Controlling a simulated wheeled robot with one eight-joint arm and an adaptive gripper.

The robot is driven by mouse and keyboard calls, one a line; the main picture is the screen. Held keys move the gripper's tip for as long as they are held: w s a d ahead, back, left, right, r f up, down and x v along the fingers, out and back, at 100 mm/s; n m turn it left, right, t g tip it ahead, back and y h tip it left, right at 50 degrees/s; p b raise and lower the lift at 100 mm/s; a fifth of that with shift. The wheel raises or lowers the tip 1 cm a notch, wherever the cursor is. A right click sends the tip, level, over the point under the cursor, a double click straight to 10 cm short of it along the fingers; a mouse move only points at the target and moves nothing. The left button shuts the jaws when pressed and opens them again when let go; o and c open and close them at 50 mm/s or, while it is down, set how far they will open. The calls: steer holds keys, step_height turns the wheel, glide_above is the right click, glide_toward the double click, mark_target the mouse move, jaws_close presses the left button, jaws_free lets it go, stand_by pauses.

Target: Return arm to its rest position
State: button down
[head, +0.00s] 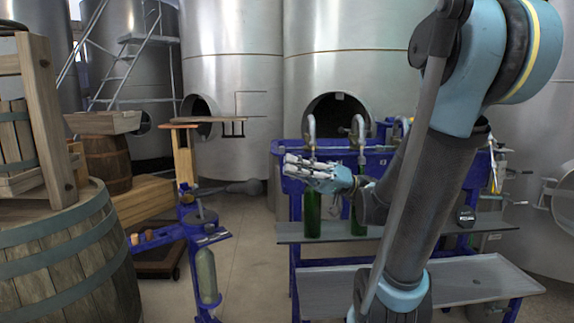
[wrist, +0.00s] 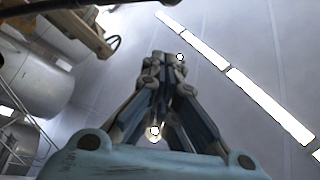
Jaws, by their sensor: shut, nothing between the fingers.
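My arm reaches up from the lower right in the head view and folds back, with my gripper (head: 290,168) pointing left in front of the blue filling stand. In the wrist view my gripper (wrist: 160,58) points toward the ceiling lights, its fingertips together with nothing between them. Two green bottles stand under the taps; the left bottle (head: 312,213) is just below my gripper in the picture, and the right bottle (head: 358,214) is partly hidden by my wrist.
The blue filling stand (head: 287,184) has a grey shelf (head: 290,232) and a lower tray (head: 325,285). A blue corking stand (head: 190,222) holds a bottle at centre left. A large barrel (head: 70,255) fills the lower left. Steel tanks stand behind. Floor between the stands is clear.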

step_height(320, 180, down, 20)
steer(key=d+f+m+t+h, duration=0.1)
steer(key=m+t+h, duration=0.6)
steer(key=m+h, duration=0.3)
steer(key=d+f+m+t+h, duration=0.1)
steer(key=d+f+h, duration=0.3)
steer(key=d, duration=0.6)
steer(key=d+f+m+t+h, duration=0.2)
steer(key=d+f+h, duration=0.3)
steer(key=d, duration=0.5)
steer(key=shift+w+m+t+h, duration=0.3)
steer(key=shift+w+h, duration=0.15)
steer(key=shift+h, duration=0.55)
steer(key=shift+d+r, duration=0.1)
steer(key=shift+r, duration=0.1)
